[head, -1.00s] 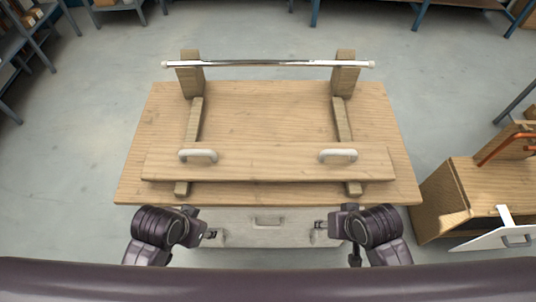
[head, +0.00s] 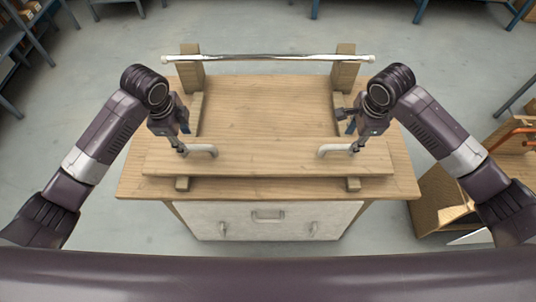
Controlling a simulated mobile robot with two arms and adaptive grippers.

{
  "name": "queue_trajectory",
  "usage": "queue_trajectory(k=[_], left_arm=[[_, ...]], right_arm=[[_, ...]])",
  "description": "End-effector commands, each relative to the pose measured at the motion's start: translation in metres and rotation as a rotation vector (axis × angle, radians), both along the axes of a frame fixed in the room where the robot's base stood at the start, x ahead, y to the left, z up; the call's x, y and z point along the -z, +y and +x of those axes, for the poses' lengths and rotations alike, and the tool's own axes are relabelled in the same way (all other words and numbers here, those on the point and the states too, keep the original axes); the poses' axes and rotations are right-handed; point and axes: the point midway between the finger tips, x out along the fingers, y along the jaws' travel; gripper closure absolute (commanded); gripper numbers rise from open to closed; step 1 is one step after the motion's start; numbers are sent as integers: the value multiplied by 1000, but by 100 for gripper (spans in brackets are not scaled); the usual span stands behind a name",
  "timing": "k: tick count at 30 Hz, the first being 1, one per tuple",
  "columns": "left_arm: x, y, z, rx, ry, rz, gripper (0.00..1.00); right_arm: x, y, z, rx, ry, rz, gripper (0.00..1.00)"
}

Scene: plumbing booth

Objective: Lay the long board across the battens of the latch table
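The long board (head: 268,160) is a pale wooden plank. It lies flat across the two battens near the front edge of the wooden latch table (head: 268,110). The board carries a left white handle (head: 204,149) and a right white handle (head: 334,149). My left gripper (head: 181,146) is at the outer end of the left handle. My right gripper (head: 356,146) is at the outer end of the right handle. Contact and finger opening are unclear at this size.
A shiny metal bar (head: 268,57) spans two wooden uprights at the table's back. A drawer front (head: 268,218) with handles shows below the table. A wooden unit with an orange pipe (head: 515,136) stands at right. The table's middle is clear.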

Motion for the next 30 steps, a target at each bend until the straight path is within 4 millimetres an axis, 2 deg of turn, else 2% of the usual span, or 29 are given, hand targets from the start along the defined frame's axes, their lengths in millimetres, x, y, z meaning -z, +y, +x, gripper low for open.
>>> queue_trajectory(k=[9,13,24,30], left_arm=[[-1,2,2,7,2,4,64],[4,2,2,6,3,3,64],[56,1,12,5,3,2,64],[73,2,16,6,2,3,64]], right_arm=[[-1,-2,2,25,1,2,65],[4,-2,3,25,2,2,65],[55,-2,12,24,3,2,65],[72,-2,16,23,1,2,65]])
